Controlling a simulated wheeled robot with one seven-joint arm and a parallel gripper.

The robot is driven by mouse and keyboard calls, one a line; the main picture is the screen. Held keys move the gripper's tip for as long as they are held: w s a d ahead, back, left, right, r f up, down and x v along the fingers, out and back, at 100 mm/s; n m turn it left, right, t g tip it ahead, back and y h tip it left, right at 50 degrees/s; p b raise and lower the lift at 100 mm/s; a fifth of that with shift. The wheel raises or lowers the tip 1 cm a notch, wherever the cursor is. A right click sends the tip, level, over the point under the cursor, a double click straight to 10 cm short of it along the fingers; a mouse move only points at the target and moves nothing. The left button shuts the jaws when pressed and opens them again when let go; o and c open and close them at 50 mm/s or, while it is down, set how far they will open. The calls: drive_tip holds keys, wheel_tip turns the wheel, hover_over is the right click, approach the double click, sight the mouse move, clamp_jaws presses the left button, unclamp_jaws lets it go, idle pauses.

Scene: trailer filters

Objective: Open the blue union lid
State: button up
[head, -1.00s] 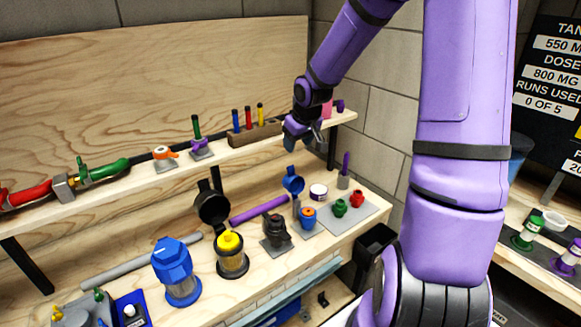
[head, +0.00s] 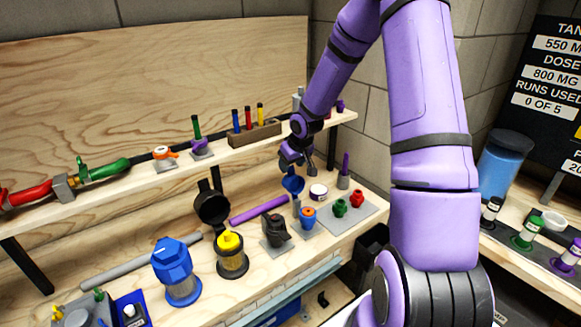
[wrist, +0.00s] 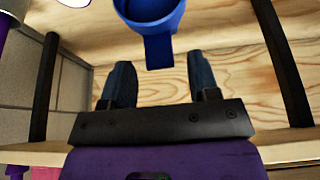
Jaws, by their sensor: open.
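The blue union (head: 308,218), with an orange inside, stands on the lower bench. Its blue lid (head: 292,184) stands raised and tilted behind and above it, on a grey upright. My gripper (head: 294,165) is just above the lid in the head view. In the wrist view my gripper (wrist: 161,82) is open and empty, with its two dark blue fingers apart. The cup-shaped blue lid (wrist: 150,14) shows beyond the fingertips, its tab (wrist: 158,52) pointing toward the gap between them. Contact with the lid is not visible.
The upper shelf (head: 225,153) carries a wooden pen block (head: 255,134) close to my arm. Beside the union stand a dark grey fitting (head: 277,231), a yellow-topped filter (head: 231,255) with its black lid raised, and green (head: 340,208) and red (head: 357,199) knobs.

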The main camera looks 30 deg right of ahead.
drive_tip(key=shift+x, duration=0.8)
clamp_jaws()
drive_tip(key=shift+s+r, duration=0.2)
drive_tip(key=shift+s, duration=1.2)
unclamp_jaws()
drive_tip(key=shift+r, duration=0.15)
drive_tip(key=v, duration=1)
drive_tip(key=shift+r, duration=0.25)
drive_tip(key=shift+s, duration=0.1)
